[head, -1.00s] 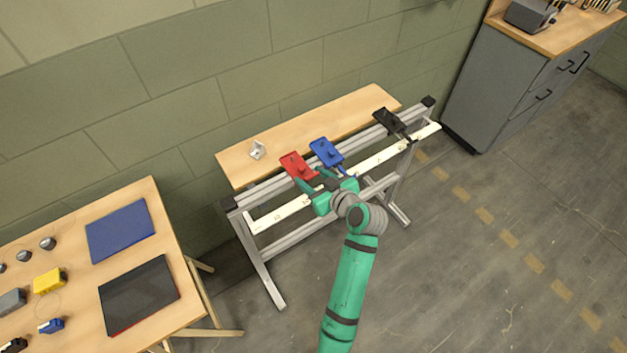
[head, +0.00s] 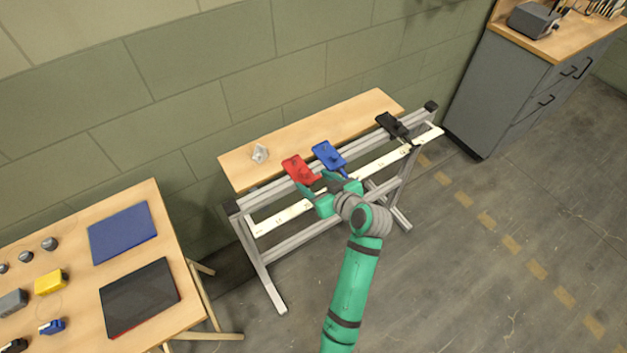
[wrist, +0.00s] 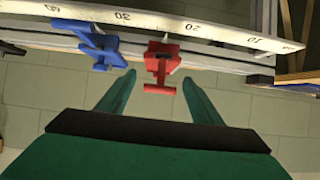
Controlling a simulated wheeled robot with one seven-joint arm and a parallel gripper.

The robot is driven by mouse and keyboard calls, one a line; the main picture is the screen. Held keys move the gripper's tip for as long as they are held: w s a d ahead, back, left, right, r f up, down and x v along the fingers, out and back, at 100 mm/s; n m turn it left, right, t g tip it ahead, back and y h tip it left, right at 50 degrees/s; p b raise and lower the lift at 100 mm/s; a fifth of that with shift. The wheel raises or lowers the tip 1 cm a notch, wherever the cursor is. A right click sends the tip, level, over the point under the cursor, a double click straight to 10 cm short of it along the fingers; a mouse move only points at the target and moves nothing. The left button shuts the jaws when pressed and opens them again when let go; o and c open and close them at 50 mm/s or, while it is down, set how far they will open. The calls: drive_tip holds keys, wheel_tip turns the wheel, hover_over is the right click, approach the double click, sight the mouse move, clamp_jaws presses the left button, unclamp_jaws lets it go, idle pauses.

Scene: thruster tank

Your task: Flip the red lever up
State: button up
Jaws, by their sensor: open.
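The red lever (head: 299,170) is mounted on the front of the metal frame, left of the blue lever. In the wrist view the red lever (wrist: 160,68) hangs with its crosspiece between the fingertips of my gripper (wrist: 158,80). My gripper is open, one green finger on each side of the lever, with a gap visible on both sides. In the head view my gripper (head: 318,187) is just in front of and below the red lever, and partly covers the area around its lower end.
The blue lever (head: 328,155) is close beside the red one; a black lever (head: 393,126) is farther right. A white ruler strip (head: 272,222) runs along the frame. A small pale bracket (head: 260,153) lies on the wooden shelf (head: 235,171). A table (head: 185,318) stands at left.

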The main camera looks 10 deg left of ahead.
drive_tip(key=v, duration=0.9)
drive_tip(key=shift+s, duration=0.3)
drive_tip(key=shift+d, duration=0.15)
drive_tip(key=s+d+f+m+t+h, duration=0.1)
drive_tip(key=s+f+m+t+h, duration=0.2)
drive_tip(key=s+f+m+h, duration=0.8)
drive_tip(key=s+r+n+t+y, duration=0.1)
drive_tip(key=s+r, duration=0.2)
drive_tip(key=s, duration=0.9)
drive_tip(key=s+a+r+n+t+y, duration=0.1)
drive_tip(key=s+r, duration=0.3)
drive_tip(key=s, duration=0.8)
drive_tip(key=shift+n+t+y, duration=0.5)
drive_tip(key=shift+n+y, duration=0.1)
drive_tip(key=shift+y, duration=0.1)
